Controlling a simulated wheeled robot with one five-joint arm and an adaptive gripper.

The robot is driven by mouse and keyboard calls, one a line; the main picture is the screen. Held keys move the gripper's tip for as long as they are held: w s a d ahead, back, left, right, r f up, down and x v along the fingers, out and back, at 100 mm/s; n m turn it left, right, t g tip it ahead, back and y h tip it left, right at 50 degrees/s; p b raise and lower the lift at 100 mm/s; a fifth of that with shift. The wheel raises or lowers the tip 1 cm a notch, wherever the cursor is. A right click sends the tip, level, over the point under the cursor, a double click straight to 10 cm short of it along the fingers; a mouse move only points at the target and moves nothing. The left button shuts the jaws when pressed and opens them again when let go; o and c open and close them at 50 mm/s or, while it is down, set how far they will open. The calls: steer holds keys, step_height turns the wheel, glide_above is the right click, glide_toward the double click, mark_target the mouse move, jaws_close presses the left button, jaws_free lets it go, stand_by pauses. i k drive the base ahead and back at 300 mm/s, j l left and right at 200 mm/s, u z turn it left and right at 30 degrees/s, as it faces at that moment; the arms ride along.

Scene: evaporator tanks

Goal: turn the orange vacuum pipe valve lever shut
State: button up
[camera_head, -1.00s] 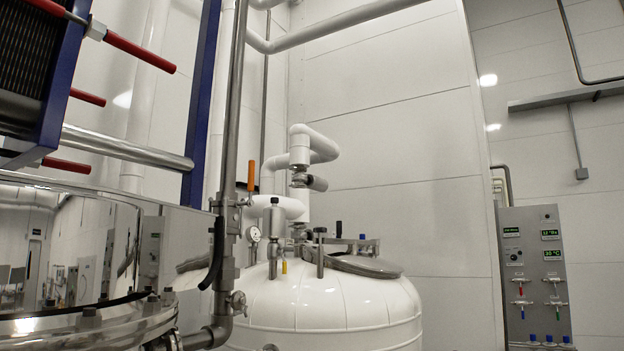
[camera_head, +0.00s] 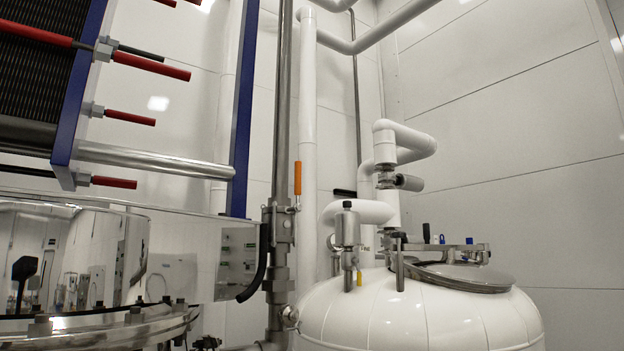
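The orange valve lever (camera_head: 298,178) stands upright, beside the grey vertical pipe (camera_head: 283,110) and in front of a white pipe. Its lower end meets the metal valve body (camera_head: 279,222) on the grey pipe. The lever lies roughly in line with that pipe. My gripper is not in view, and nothing touches the lever.
A white tank (camera_head: 420,315) with a round metal lid stands at the lower right. A shiny steel vessel (camera_head: 60,255) fills the lower left. Above it, a blue-framed plate unit (camera_head: 70,125) has red-sleeved rods sticking out to the right.

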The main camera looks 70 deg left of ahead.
mark_target(298, 208)
steer(key=i+u, duration=0.95)
steer(key=i+l+u, duration=0.35)
steer(key=u, duration=0.15)
steer(key=i+u, duration=0.15)
steer(key=u, duration=0.3)
steer(key=i+l+u, duration=0.1)
steer(key=u, duration=0.35)
steer(key=i+l+u, duration=0.15)
steer(key=u, duration=0.3)
steer(key=i+l+u, duration=0.15)
steer(key=u, duration=0.25)
steer(key=i+u, duration=0.1)
steer(key=u, duration=0.35)
steer(key=l+u, duration=0.15)
steer(key=u, duration=0.3)
steer(key=i+l+u, duration=0.1)
steer(key=u, duration=0.35)
steer(key=l+u, duration=0.2)
steer(key=u, duration=0.25)
